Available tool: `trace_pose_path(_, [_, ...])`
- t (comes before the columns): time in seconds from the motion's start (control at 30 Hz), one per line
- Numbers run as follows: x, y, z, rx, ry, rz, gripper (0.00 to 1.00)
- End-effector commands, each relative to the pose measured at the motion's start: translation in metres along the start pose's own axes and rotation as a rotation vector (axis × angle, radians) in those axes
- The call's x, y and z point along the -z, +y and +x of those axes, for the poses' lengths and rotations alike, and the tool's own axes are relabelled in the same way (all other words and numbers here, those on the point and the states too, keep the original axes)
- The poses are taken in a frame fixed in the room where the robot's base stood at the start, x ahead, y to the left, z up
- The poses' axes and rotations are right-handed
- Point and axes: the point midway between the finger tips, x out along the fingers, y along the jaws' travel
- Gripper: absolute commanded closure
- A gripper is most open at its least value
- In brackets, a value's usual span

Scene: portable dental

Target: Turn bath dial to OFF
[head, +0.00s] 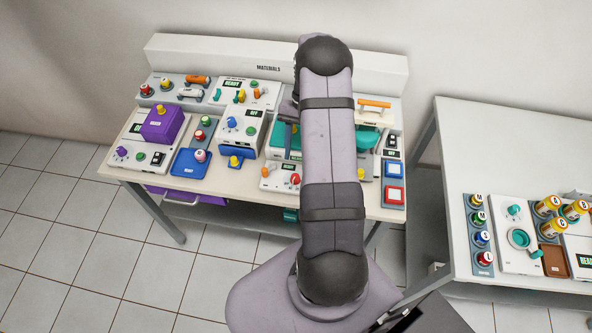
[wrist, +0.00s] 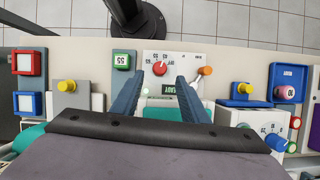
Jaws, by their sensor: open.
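A red dial (wrist: 160,68) sits on a white panel (wrist: 190,62) near the table's front edge, with scale marks around it and a small green display (wrist: 168,89) beside it. The dial also shows in the head view (head: 295,179), just left of my arm. The panel's label is too small to read, so I cannot confirm that this is the bath dial. My gripper (wrist: 161,77) is open, its two dark blue fingers over the panel on either side of the dial. Contact with the dial cannot be told. In the head view my arm hides most of the gripper.
An orange knob (wrist: 205,71) is close to the right finger in the wrist view. A grey block with a green display (wrist: 122,62) is close to the left finger. A blue dial (head: 232,122) is on a white box farther left. Devices crowd the table.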

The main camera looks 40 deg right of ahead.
Motion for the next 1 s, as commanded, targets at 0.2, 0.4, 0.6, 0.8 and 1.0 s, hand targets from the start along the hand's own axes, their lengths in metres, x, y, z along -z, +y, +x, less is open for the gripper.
trace_pose_path(0.2, [-0.001,0.000,0.012,-0.001,-0.002,-0.002,0.59])
trace_pose_path(0.4, [-0.003,0.000,0.038,-0.001,-0.004,-0.002,0.59])
trace_pose_path(0.6, [-0.001,-0.001,0.060,0.000,-0.001,-0.002,0.59])
trace_pose_path(0.8, [0.000,-0.001,0.071,0.000,0.002,-0.002,0.59])
trace_pose_path(1.0, [0.000,-0.001,0.073,0.000,0.003,-0.003,0.59])
